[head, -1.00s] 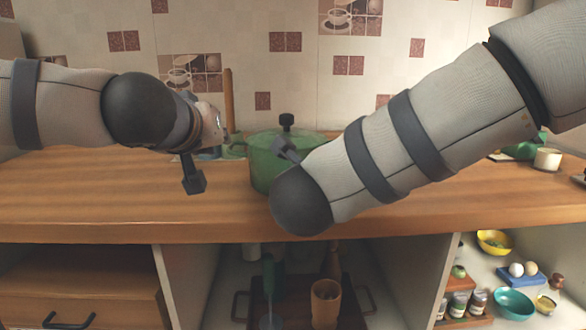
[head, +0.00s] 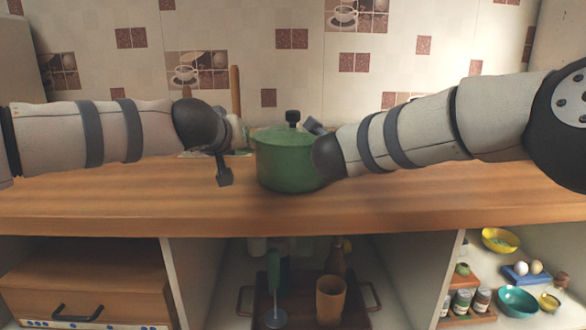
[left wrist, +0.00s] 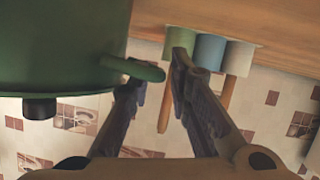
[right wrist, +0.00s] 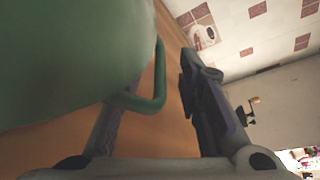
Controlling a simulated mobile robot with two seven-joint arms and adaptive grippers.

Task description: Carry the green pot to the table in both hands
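The green pot (head: 287,165), with a lid and black knob, stands upright on the wooden counter (head: 120,195). My left gripper (head: 232,160) is at the pot's left side. In the left wrist view, the pot (left wrist: 55,45) has a green handle (left wrist: 140,70) reaching between the open fingers (left wrist: 155,80), with space left beside it. My right gripper is at the pot's right side, mostly hidden behind my forearm in the head view. In the right wrist view, its fingers (right wrist: 150,95) are open around the other handle (right wrist: 158,85), not closed on it. No separate table shows.
A tiled wall stands behind the counter. Several coloured cylinders (left wrist: 210,50) show beyond the left gripper. Below are open shelves with a wooden cup (head: 330,298), a yellow bowl (head: 499,240) and a teal bowl (head: 517,301). The counter's left front is clear.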

